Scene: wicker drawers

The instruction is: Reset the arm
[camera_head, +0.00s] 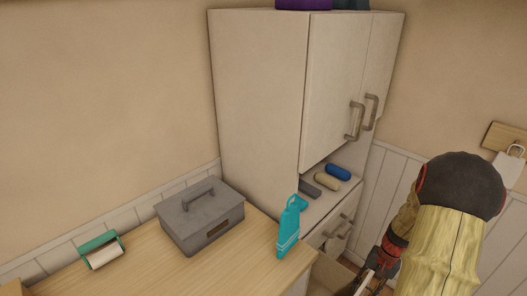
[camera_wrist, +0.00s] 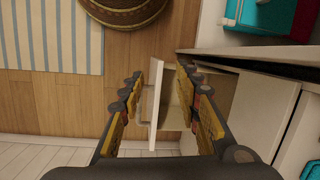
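My arm reaches down at the right of the head view, with my gripper (camera_head: 374,276) low beside the cabinet (camera_head: 257,100). In the wrist view my gripper (camera_wrist: 160,78) has its two fingers spread wide, with nothing held between them. A pulled-out drawer (camera_wrist: 154,105) shows in the gap between the fingers; its white front panel stands edge-on. I cannot tell whether a finger touches it. The drawer (camera_head: 334,276) also shows partly in the head view, cut off by the bottom edge.
A grey toolbox (camera_head: 200,215), a teal bottle (camera_head: 289,228) and a green-and-white roll (camera_head: 102,250) are on the wooden counter (camera_head: 150,275). Rolled cloths (camera_head: 327,181) lie in the cabinet's niche. In the wrist view, a wicker basket (camera_wrist: 122,12) and striped rug (camera_wrist: 55,35) are on the floor.

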